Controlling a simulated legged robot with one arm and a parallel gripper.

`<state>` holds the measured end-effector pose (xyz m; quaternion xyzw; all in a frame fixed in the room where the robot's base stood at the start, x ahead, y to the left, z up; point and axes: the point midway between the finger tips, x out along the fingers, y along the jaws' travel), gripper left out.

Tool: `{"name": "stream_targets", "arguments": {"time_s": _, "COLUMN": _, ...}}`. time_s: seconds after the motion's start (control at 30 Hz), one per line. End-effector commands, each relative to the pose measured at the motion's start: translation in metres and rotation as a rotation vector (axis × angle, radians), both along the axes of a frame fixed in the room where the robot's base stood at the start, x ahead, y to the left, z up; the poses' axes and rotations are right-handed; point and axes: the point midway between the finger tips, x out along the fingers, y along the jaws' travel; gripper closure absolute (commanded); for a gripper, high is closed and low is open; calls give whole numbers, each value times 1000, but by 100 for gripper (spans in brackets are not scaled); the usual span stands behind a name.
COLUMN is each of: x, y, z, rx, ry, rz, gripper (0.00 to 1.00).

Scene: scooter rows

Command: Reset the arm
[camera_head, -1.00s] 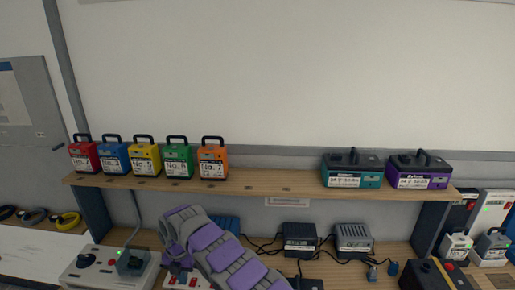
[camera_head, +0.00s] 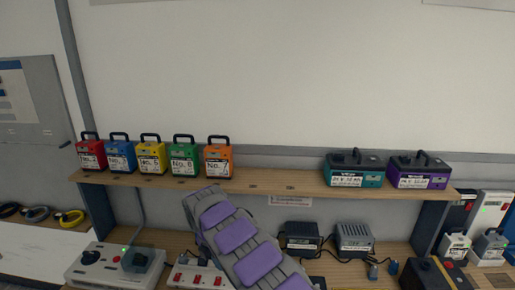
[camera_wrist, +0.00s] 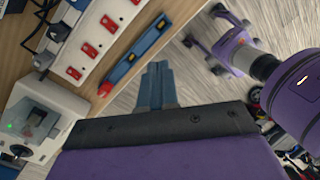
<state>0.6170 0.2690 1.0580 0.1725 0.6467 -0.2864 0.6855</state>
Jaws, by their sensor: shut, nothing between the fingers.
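My arm (camera_head: 240,245), in purple and grey segments, rises from the bottom edge of the head view and leans up to the left in front of the lower bench. Its gripper end is hidden in that view. In the wrist view my gripper (camera_wrist: 158,84) shows as two blue-grey fingers pressed together, with nothing between them. The fingers point toward the bench edge and the floor beyond it, beside a blue bar tool.
A shelf (camera_head: 260,187) carries numbered coloured boxes and two battery packs. Below are a power strip with red switches (camera_head: 200,275), a control box (camera_head: 112,265) and chargers (camera_head: 353,239). The blue bar (camera_wrist: 140,55) lies near the bench edge. Floor (camera_wrist: 200,85) shows beyond.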

Motion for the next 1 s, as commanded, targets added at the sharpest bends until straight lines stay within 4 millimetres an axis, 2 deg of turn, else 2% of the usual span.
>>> {"name": "stream_targets", "arguments": {"time_s": 0.03, "x": 1, "y": -21, "z": 15, "rx": -20, "ry": -23, "rz": -84, "gripper": 100}}
{"name": "stream_targets", "arguments": {"time_s": 0.2, "x": -10, "y": -88, "z": 56, "rx": -70, "ry": -81, "rz": -388, "gripper": 100}}
{"name": "stream_targets", "arguments": {"time_s": 0.4, "x": -39, "y": -153, "z": 98, "rx": -103, "ry": -147, "rz": -734, "gripper": 100}}
{"name": "stream_targets", "arguments": {"time_s": 0.47, "x": -51, "y": -167, "z": 109, "rx": -110, "ry": -166, "rz": -834, "gripper": 100}}
{"name": "stream_targets", "arguments": {"time_s": 0.7, "x": -113, "y": -219, "z": 146, "rx": -119, "ry": -220, "rz": -1228, "gripper": 100}}
{"name": "stream_targets", "arguments": {"time_s": 1.0, "x": -211, "y": -265, "z": 168, "rx": -101, "ry": -236, "rz": -1683, "gripper": 100}}
